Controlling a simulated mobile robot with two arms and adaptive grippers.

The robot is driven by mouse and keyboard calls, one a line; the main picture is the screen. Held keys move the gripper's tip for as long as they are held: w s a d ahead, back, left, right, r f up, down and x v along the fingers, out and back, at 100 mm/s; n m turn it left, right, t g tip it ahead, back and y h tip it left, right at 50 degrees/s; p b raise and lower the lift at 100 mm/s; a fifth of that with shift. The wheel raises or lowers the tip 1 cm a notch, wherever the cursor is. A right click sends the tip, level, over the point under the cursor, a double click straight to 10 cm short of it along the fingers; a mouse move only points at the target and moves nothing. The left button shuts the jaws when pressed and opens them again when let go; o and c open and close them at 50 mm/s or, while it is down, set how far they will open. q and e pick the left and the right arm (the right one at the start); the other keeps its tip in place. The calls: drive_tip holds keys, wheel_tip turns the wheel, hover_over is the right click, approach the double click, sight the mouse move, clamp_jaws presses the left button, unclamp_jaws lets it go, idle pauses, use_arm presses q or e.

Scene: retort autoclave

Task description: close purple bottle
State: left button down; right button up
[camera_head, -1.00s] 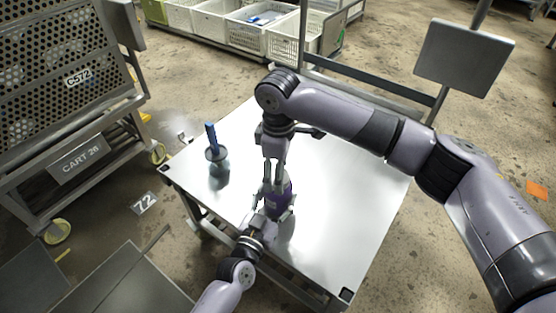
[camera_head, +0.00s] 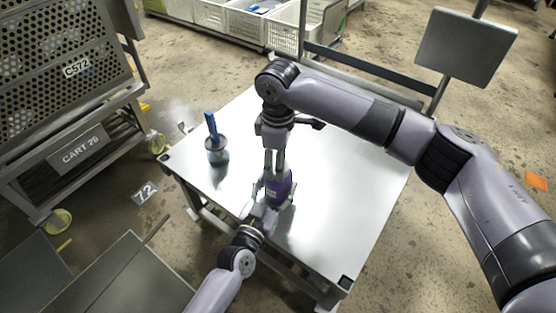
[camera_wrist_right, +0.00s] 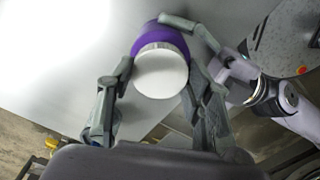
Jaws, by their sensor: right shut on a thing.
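The purple bottle (camera_head: 279,189) stands on the table, its lower part between the fingers of my left gripper (camera_head: 271,194), which appears shut on its body. My right gripper (camera_head: 275,170) comes down from above with its fingers at the bottle's top. In the right wrist view, a white cap (camera_wrist_right: 161,72) sits at the top of the purple bottle (camera_wrist_right: 160,36), between the right fingers, which are shut on it. Whether the cap is fully seated cannot be told. The fingers hide much of the bottle in the head view.
A metal table (camera_head: 335,190) is mostly clear to the right. A grey cup (camera_head: 217,153) with a blue-handled tool (camera_head: 211,127) stands at its left side. A perforated cart (camera_head: 75,150) stands left; white crates (camera_head: 245,25) are behind.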

drive_tip(key=shift+c, duration=0.8)
drive_tip(key=o, duration=1.4)
drive_tip(key=shift+c, duration=0.2)
drive_tip(key=shift+r, duration=0.1)
wheel_tip(320, 180, up, 12)
use_arm(q)
drive_tip(key=shift+c, duration=2)
unclamp_jaws()
drive_tip(key=shift+s, duration=0.1)
